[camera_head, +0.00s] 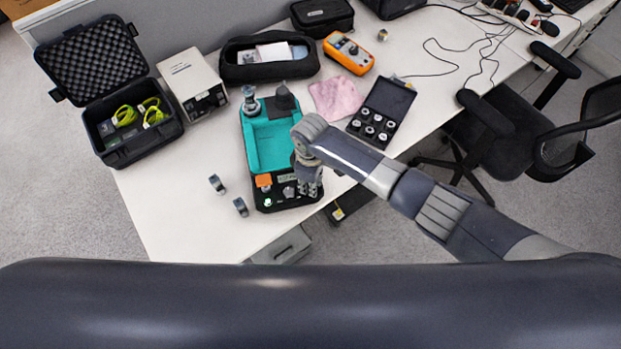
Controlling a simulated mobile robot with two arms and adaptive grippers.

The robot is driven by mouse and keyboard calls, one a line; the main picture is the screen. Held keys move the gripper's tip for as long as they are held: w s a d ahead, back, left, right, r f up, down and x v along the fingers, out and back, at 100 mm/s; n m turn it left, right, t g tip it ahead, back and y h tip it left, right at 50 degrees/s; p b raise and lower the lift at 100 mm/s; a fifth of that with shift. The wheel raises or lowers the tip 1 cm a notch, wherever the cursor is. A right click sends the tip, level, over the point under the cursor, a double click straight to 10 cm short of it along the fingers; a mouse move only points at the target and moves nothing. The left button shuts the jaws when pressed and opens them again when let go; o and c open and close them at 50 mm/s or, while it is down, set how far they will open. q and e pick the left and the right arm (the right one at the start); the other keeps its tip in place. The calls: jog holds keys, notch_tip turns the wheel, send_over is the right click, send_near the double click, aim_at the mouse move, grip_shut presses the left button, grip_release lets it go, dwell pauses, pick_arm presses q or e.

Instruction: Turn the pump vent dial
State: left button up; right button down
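A teal and black device (268,150), apparently the pump, stands on the white table. Its front panel carries an orange part (263,181), a small display (287,178) and a light round knob (288,191), which may be the vent dial. My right arm comes in from the right. Its gripper (309,189) points down at the right front corner of the device, just right of that knob. The gripper covers part of the panel, and I cannot tell whether it touches anything or how far its fingers are apart. My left gripper is out of view.
Two small metal cylinders (217,184) (240,207) stand left of the device. A black case of round parts (391,100), a pink cloth (336,97) and an orange meter (348,52) lie to its right and behind. An open foam-lined case (106,118) is left.

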jog(key=shift+r+m+p, duration=0.1)
jog(key=shift+m+p, duration=0.45)
jog(key=shift+m, duration=0.45)
jog(key=c, duration=1.4)
grip_release()
notch_tip(320, 180, up, 12)
jog(key=shift+f, duration=0.1)
